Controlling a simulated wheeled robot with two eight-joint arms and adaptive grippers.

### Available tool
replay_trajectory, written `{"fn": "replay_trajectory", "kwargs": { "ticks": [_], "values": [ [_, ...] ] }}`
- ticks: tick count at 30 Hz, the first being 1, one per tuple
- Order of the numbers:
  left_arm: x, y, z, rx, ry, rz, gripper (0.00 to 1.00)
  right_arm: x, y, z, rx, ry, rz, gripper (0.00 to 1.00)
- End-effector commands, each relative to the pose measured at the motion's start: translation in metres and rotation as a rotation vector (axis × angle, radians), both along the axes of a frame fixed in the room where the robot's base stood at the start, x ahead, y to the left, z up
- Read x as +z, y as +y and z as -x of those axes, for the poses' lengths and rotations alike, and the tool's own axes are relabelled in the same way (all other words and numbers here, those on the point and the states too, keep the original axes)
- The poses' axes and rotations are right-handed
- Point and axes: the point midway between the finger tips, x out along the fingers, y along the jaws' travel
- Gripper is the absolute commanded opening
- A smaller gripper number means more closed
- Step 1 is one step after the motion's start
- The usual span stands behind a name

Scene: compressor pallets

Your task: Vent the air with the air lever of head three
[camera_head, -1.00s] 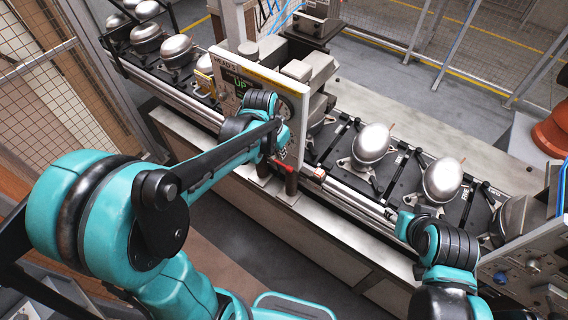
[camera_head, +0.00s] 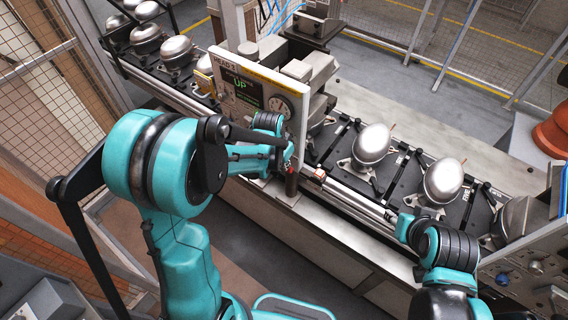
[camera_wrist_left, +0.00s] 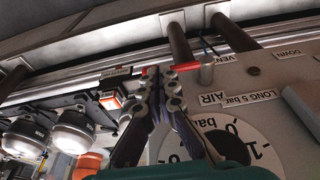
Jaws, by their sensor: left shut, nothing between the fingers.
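The head three panel (camera_head: 255,92) stands at centre in the head view, with a lit screen reading UP and a round dial. My left gripper (camera_wrist_left: 163,74) is shut and empty in the left wrist view. Its fingertips lie at the red air lever (camera_wrist_left: 187,67), close to its outer end; I cannot tell whether they touch. The lever sticks out sideways from a metal stub beside a VENT label, with a DOWN label further right. The gauge (camera_wrist_left: 222,135) sits below the AIR label. My right gripper's fingers cannot be made out.
Compressors on dark pallets (camera_head: 372,143) line the conveyor right of the panel, with more at upper left. The conveyor's metal front rail (camera_head: 350,196) runs below the panel. A mesh fence (camera_head: 40,50) stands at left. Another control panel (camera_head: 530,265) stands at lower right.

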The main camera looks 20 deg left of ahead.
Motion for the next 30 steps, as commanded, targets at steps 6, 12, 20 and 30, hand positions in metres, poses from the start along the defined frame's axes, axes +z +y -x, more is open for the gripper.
{"fn": "replay_trajectory", "kwargs": {
  "ticks": [6,12,20,30],
  "values": [
    [-0.004,-0.002,0.001,-0.001,-0.015,-0.040,0.00,-0.007,0.000,0.000,0.000,0.000,0.000,0.40],
    [-0.005,-0.003,0.001,-0.002,-0.024,-0.067,0.00,-0.010,0.000,0.000,0.000,0.000,0.000,0.40],
    [-0.009,-0.005,0.001,-0.003,-0.043,-0.114,0.00,-0.017,0.000,0.000,0.000,0.000,0.000,0.40],
    [-0.028,-0.012,0.004,-0.007,-0.115,-0.310,0.00,-0.051,0.000,0.000,0.000,0.000,0.000,0.40]
  ]
}}
